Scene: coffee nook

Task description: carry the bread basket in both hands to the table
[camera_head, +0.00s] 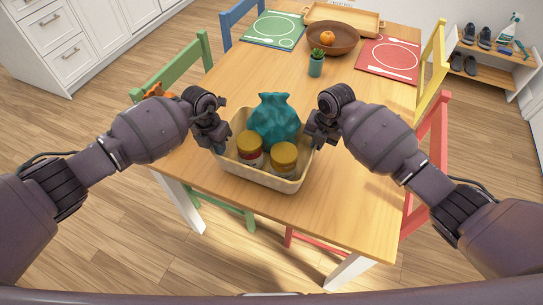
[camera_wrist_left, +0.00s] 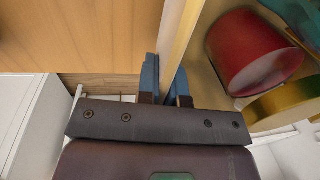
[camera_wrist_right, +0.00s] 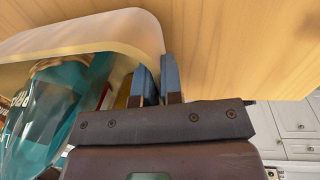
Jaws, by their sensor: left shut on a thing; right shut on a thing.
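The bread basket (camera_head: 262,180) is a pale tan tub at the near end of the wooden table (camera_head: 345,215). It holds a teal bag-like thing (camera_head: 274,121) and two jars with gold lids (camera_head: 284,156). My left gripper (camera_head: 219,146) is shut on the basket's left wall; the left wrist view shows the wall (camera_wrist_left: 178,40) between its fingers. My right gripper (camera_head: 314,140) is shut on the right wall, whose rim (camera_wrist_right: 120,28) shows in the right wrist view. The basket looks level. I cannot tell whether its bottom touches the tabletop.
A small potted plant (camera_head: 316,64), a brown bowl (camera_head: 333,38) with an orange fruit, a wooden tray (camera_head: 345,17), a green placemat (camera_head: 273,30) and a red placemat (camera_head: 389,60) occupy the far half. Green (camera_head: 172,62), blue, yellow and red chairs (camera_head: 437,135) line the sides. The near right tabletop is clear.

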